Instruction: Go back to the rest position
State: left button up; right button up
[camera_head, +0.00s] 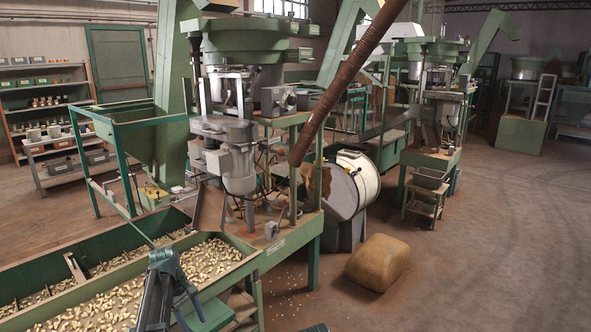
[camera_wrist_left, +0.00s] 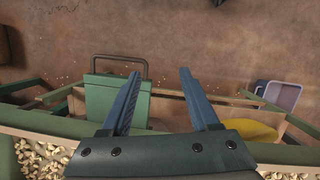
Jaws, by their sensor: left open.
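My left gripper (camera_head: 186,298) is low in the head view, beside the near side of the long green trough of nuts (camera_head: 257,258). In the left wrist view the gripper (camera_wrist_left: 159,74) has its two fingers wide apart with nothing between them. A green box with a dark handle (camera_wrist_left: 115,100) lies beyond and beside the left finger; it also shows in part in the head view (camera_head: 212,314). My right gripper is not in view.
A yellow object (camera_wrist_left: 250,131) and a grey tray (camera_wrist_left: 281,96) are right of the fingers in the wrist view. A tan sack (camera_head: 378,262) lies on the floor beside the green machine (camera_head: 300,232). Open floor (camera_head: 490,240) is at the right.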

pick_arm(q)
jog(key=s+d+m+t+y, duration=0.1)
jog(key=s+d+m+y, duration=0.3)
jog(key=s+d+m, duration=1.65)
jog(key=s+d+r+n+p, duration=0.1)
jog(key=d+r+n+p, duration=0.1)
jog(key=r+p, duration=0.5)
jog(key=s+d+r+n+p, duration=0.2)
jog(key=r+p, duration=0.5)
jog(key=p, duration=0.1)
jog(key=shift+r, duration=0.15)
jog(key=shift+a+n, duration=0.15)
jog(key=shift+n, duration=0.1)
